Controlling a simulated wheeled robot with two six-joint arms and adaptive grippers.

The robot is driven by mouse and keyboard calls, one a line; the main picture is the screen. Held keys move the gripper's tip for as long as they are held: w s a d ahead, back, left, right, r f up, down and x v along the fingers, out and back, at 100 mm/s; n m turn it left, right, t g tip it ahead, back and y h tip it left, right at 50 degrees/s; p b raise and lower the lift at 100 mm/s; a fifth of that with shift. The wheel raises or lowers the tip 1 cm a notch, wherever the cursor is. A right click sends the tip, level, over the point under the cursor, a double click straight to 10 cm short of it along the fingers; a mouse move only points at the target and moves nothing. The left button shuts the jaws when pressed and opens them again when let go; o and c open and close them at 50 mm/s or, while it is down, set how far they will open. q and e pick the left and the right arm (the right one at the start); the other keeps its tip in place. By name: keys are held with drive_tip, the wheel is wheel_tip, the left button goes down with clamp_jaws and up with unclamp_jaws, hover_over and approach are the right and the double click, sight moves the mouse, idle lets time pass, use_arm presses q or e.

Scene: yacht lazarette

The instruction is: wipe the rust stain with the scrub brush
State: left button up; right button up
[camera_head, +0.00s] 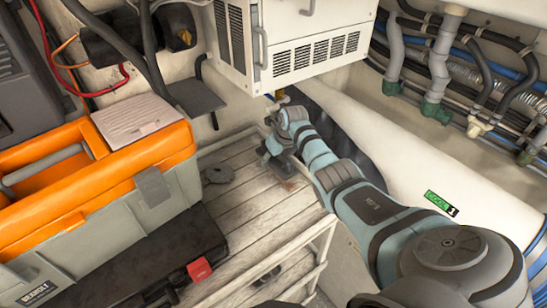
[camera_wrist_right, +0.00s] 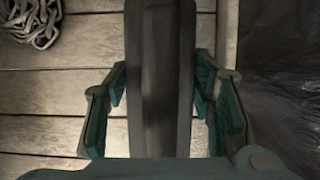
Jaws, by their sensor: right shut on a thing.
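My right gripper (camera_head: 274,158) is low over the slatted wooden shelf (camera_head: 243,213), under the white vented box. In the right wrist view its green-padded fingers (camera_wrist_right: 162,105) are on both sides of a dark, long block, which I take to be the scrub brush (camera_wrist_right: 160,60). Its underside is hidden, so I cannot tell whether it touches the slats. A small reddish-brown patch, the rust stain (camera_head: 291,185), shows on the slats just in front of the gripper. Part of it may be hidden by the arm. My left gripper is not in view.
A grey coil (camera_head: 218,174) lies on the slats left of the gripper. An orange and grey toolbox (camera_head: 150,190) stands at left, with a black case (camera_head: 180,262) beside it. A white vented box (camera_head: 310,55) hangs above. A white pipe (camera_head: 400,140) runs at right.

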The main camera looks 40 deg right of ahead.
drive_tip(key=shift+w+f+b, duration=0.1)
drive_tip(key=shift+f+b, duration=0.85)
drive_tip(key=shift+f, duration=0.05)
